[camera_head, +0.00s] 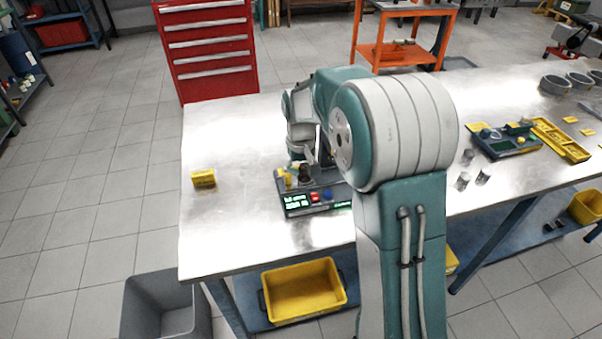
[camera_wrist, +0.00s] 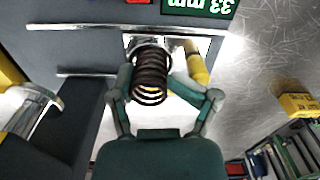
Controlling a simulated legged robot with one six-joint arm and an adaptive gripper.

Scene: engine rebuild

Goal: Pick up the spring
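The spring is a dark coil (camera_wrist: 151,77) in the middle of the wrist view, at a grey measuring device (camera_wrist: 85,45). It also shows as a small dark shape in the head view (camera_head: 305,173), partly hidden by my arm. My gripper (camera_wrist: 150,82) has a finger on each side of the coil, with both tips bent in against it; it looks shut on the spring. Whether the spring still rests on the device is unclear.
A yellow block (camera_head: 204,179) lies on the table's left part, with bare tabletop around it. A yellow cylinder (camera_wrist: 197,62) stands close beside the spring. Right of my arm are small metal cylinders (camera_head: 463,181), another device (camera_head: 506,143) and a yellow tray (camera_head: 560,140).

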